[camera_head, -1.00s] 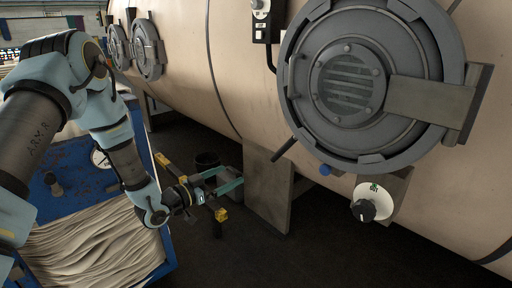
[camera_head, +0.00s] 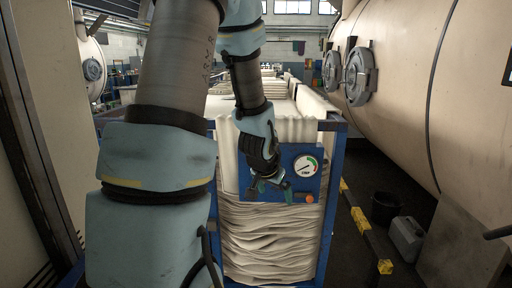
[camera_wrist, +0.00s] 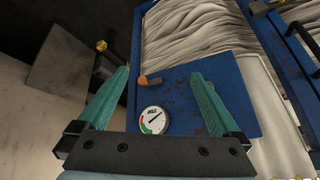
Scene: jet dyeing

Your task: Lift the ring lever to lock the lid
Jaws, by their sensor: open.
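My gripper (camera_head: 272,190) is open and empty, pointing down in front of the blue panel of a fabric cart, well left of the vessel. In the wrist view its two teal fingers (camera_wrist: 160,74) stand apart, with the panel behind them. A short dark bar (camera_head: 497,232) juts in at the right edge of the head view. It looks like the end of the ring lever. The large lid and its ring are outside both current views, so the lever's position on the ring cannot be told.
The blue cart (camera_head: 327,215) holds folded cloth. Its panel has a gauge (camera_head: 306,166) and an orange knob (camera_head: 309,198) near my gripper. A yellow-black floor rail (camera_head: 362,225), black bucket (camera_head: 386,208) and grey canister (camera_head: 406,238) stand between cart and vessel (camera_head: 420,90).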

